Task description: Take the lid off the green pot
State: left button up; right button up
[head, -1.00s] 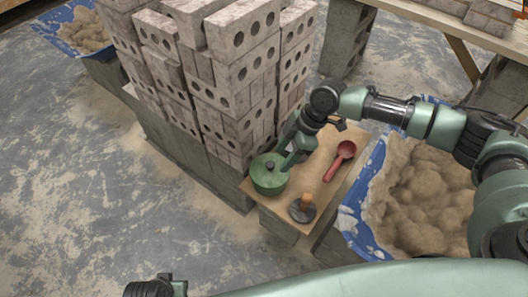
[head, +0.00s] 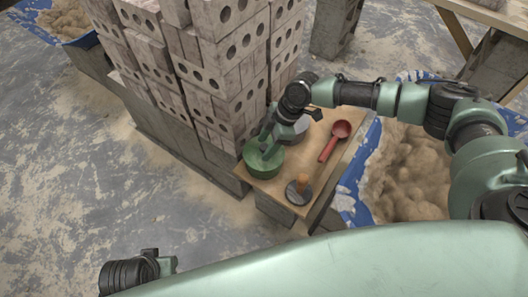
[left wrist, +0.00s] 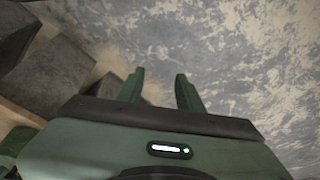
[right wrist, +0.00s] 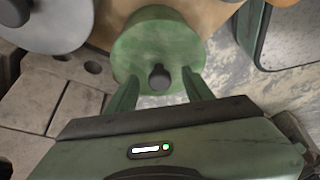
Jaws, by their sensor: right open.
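The green pot (head: 262,165) stands on the small wooden board (head: 270,190), at its left corner. Its green lid with a dark knob (right wrist: 159,77) is on it in the right wrist view. My right gripper (head: 268,142) is over the pot in the head view. In the right wrist view, its open fingers (right wrist: 158,88) lie on either side of the knob with gaps. I cannot tell their exact height against the knob. My left gripper (left wrist: 160,86) is open and empty above the floor; its fingers are hidden in the head view.
A grey round vessel (right wrist: 50,18) with a dark knob sits beside the pot. A red scoop (head: 336,138) and a wooden-handled tool with a dark round base (head: 299,189) lie nearby on the board.

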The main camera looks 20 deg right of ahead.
grip_shut()
jog(key=shift+r, duration=0.1)
